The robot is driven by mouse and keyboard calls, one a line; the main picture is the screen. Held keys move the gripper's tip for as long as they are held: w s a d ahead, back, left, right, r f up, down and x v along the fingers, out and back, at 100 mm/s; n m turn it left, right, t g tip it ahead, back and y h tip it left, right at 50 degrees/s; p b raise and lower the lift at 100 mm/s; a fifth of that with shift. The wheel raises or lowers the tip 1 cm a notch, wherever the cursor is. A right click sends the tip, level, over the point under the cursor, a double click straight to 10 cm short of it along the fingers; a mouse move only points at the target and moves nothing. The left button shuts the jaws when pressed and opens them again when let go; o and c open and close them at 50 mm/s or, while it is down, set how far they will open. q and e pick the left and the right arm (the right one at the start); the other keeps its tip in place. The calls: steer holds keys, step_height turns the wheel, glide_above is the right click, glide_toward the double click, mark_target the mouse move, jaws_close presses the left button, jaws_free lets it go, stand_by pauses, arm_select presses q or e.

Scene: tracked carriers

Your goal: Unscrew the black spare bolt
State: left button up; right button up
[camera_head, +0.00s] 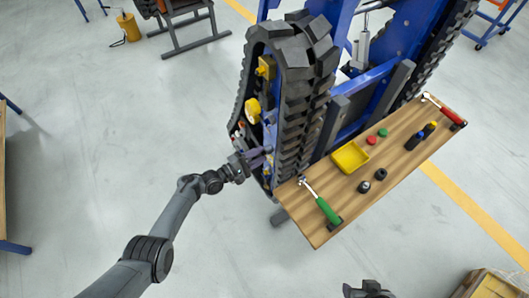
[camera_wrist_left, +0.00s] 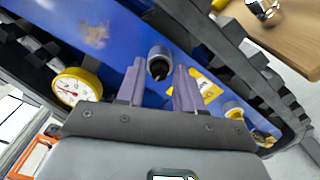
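A black bolt (camera_wrist_left: 159,70) with a grey round collar sits at the blue side panel of the tracked carrier, seen in the left wrist view. My left gripper (camera_wrist_left: 159,76) is open, with one purple finger on each side of the bolt and small gaps showing. In the head view my left gripper (camera_head: 260,157) is at the lower side of the near track, and the bolt is not clear there. I cannot tell whether this is the spare bolt. My right gripper (camera_head: 368,290) shows only partly at the bottom edge; its fingers are unclear.
A yellow-rimmed gauge (camera_wrist_left: 76,87) and a yellow label (camera_wrist_left: 203,84) flank the bolt. The rubber track (camera_head: 300,95) stands close to my left gripper. A wooden shelf (camera_head: 300,208) holds a green-handled tool (camera_head: 327,209), a yellow tray (camera_head: 350,157) and several small parts.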

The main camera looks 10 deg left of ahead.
arm_select(q)
steer(key=m+b, duration=0.5)
steer(key=m, duration=1.8)
steer(key=shift+b, duration=0.4)
